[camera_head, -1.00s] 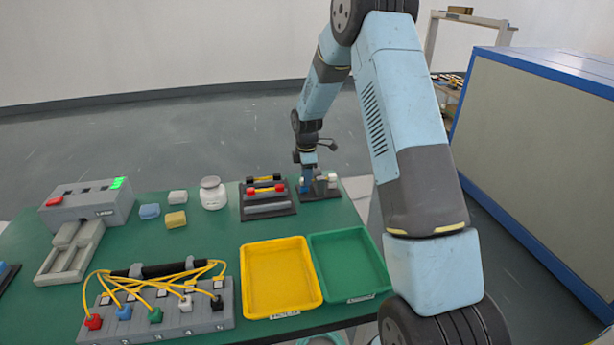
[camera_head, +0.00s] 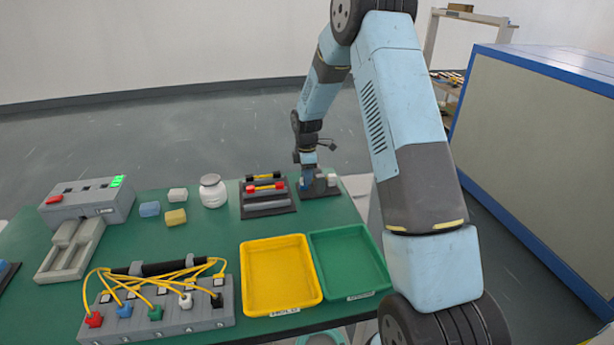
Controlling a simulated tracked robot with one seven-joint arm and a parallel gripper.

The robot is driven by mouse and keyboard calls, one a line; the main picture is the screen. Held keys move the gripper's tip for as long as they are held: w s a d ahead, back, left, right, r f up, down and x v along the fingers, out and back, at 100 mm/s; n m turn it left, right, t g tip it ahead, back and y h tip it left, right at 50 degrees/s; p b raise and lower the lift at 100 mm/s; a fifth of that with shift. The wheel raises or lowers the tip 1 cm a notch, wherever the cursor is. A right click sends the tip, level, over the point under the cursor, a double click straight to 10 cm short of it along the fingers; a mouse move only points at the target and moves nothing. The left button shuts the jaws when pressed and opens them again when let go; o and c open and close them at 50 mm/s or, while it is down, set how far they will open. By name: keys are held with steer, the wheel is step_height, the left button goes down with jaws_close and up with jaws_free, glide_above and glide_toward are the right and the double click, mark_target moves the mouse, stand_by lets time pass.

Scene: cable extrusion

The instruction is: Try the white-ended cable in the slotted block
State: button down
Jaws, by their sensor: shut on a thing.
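The slotted block (camera_head: 320,192) is a dark grey piece at the back right of the green table. My gripper (camera_head: 308,186) points down at its left part, with its fingers low and small in view. It is shut on the white-ended cable, whose white end (camera_head: 332,180) shows to the right of the fingers, over the block. The cable's middle and other end are hidden by the gripper. I cannot tell whether the cable is seated in the slot.
A dark rack (camera_head: 282,208) with yellow-ended and red-ended cables stands left of the block. A yellow tray (camera_head: 248,290) and a green tray (camera_head: 350,231) lie in front. A white jar (camera_head: 212,192), small blocks and a grey plug panel (camera_head: 215,318) stand further left.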

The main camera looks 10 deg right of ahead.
steer(key=c, duration=0.9)
jaws_free()
